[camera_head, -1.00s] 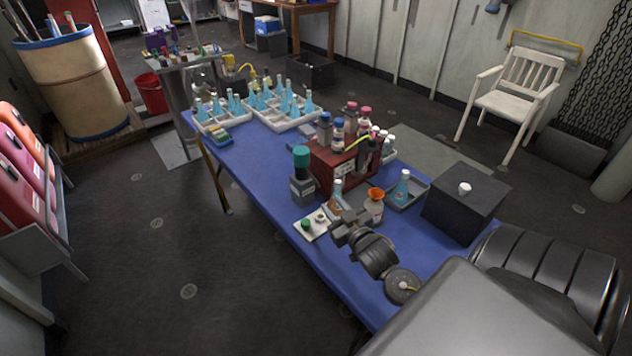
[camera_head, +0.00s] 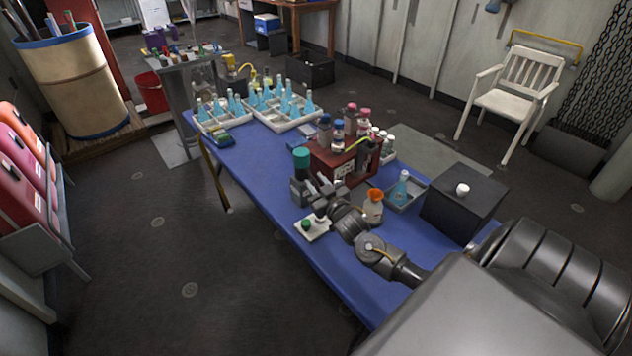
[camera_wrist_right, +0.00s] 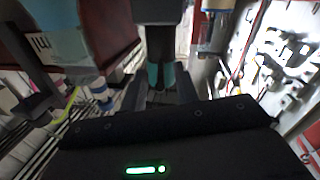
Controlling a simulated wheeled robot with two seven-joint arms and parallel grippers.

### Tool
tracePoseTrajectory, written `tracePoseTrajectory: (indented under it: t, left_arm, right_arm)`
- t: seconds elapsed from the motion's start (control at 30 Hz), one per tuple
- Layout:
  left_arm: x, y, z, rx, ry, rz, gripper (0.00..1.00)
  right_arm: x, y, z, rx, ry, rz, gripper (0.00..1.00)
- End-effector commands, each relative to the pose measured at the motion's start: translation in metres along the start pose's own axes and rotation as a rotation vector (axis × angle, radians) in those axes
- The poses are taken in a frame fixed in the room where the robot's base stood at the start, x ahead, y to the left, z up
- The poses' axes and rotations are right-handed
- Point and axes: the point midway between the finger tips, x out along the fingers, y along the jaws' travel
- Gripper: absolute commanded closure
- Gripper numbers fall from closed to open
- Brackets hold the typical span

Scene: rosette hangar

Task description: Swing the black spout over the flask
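A grey dispenser with a teal top (camera_head: 301,160) stands on the blue table; I cannot make out its black spout. My right gripper (camera_head: 319,186) is low over the table, close against the dispenser's right side. Whether it is open or shut, or touches the spout, is unclear. In the right wrist view its dark fingers (camera_wrist_right: 163,85) point away, with teal patches between them. The small flask beside the dispenser is now hidden behind my gripper. A blue-filled flask (camera_head: 402,187) stands in a grey tray, and an orange-topped flask (camera_head: 374,208) stands nearer. My left gripper is not in view.
A dark red box (camera_head: 340,164) with several bottles stands just behind. A white plate with green and white knobs (camera_head: 313,230) lies below the gripper. A black box (camera_head: 464,210) is at right. Racks of blue flasks (camera_head: 285,119) fill the far end; the table's left middle is clear.

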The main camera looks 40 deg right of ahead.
Motion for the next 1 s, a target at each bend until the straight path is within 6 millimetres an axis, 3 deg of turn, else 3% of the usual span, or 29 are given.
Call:
tracePoseTrajectory:
  t: [0.3,0.53,1.0]
  left_arm:
    - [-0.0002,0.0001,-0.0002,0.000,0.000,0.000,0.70]
    - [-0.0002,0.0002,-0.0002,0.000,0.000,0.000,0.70]
    - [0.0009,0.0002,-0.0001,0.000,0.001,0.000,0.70]
  right_arm:
    - [0.0026,0.0000,-0.0002,0.000,0.001,0.000,0.70]
    - [0.0025,0.0000,-0.0002,0.000,0.001,0.000,1.00]
    - [0.0025,0.0030,0.0006,-0.004,0.005,-0.023,1.00]
